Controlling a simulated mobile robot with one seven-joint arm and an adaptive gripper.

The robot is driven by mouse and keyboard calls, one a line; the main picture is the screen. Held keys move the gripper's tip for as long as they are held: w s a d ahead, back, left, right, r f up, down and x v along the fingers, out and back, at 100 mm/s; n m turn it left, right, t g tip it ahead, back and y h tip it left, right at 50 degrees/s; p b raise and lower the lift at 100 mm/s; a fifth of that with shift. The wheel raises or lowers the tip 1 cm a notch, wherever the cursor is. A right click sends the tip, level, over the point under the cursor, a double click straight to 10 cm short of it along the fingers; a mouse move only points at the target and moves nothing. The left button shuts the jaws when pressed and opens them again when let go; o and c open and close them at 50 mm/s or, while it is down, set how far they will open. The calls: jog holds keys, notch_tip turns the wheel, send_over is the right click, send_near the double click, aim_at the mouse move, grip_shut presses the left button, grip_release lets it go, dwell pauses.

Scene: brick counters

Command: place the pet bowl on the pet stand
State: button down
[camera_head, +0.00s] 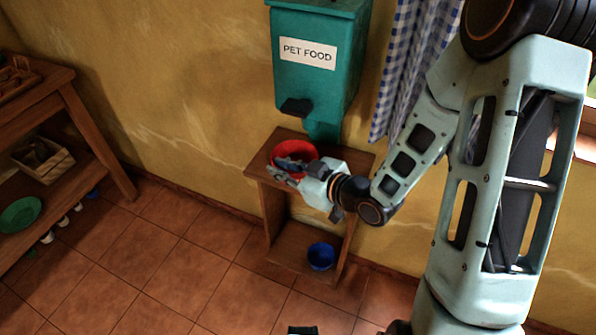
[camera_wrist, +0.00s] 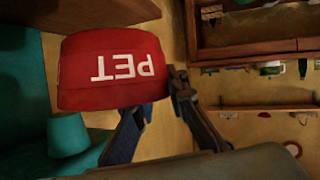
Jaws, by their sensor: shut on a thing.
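The pet bowl is red, with PET in white on its side in the wrist view (camera_wrist: 112,65); there the lettering appears upside down. In the head view the bowl (camera_head: 303,151) is at the top of the wooden pet stand (camera_head: 352,155), below the teal dispenser. I cannot tell whether its base touches the top. My gripper (camera_head: 287,165) comes in from the right and is shut on the near side of the bowl. Its fingers (camera_wrist: 162,93) show at the bowl's edge in the wrist view and hide part of it.
A teal PET FOOD dispenser (camera_head: 315,75) hangs on the wall just above the stand, with a dark spout. A blue bowl (camera_head: 321,256) sits on the stand's lower shelf. A checked curtain (camera_head: 410,60) hangs at right. A wooden shelf unit (camera_head: 95,140) stands at left. The tiled floor between is clear.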

aim_at(296, 151)
jog(key=b, duration=0.3)
jog(key=shift+w+d+f, duration=0.2)
jog(key=shift+w+f, duration=0.1)
jog(key=w+d, duration=0.1)
jog(key=w, duration=0.1)
jog(key=w+d+p, duration=0.1)
jog(key=w, duration=0.2)
jog(key=w+d, duration=0.1)
jog(key=w, duration=0.2)
jog(key=shift+r+p, duration=0.25)
jog(key=shift+p, duration=0.05)
notch_tip(296, 151, down, 2)
jog(key=shift+s+a+f+b, duration=0.1)
jog(key=shift+s+b, duration=0.05)
jog(key=shift+b, duration=0.2)
notch_tip(296, 151, down, 4)
jog(key=shift+f+b, duration=0.1)
jog(key=shift+b, duration=0.35)
jog(key=shift+w+f, duration=0.3)
jog(key=shift+w, duration=0.1)
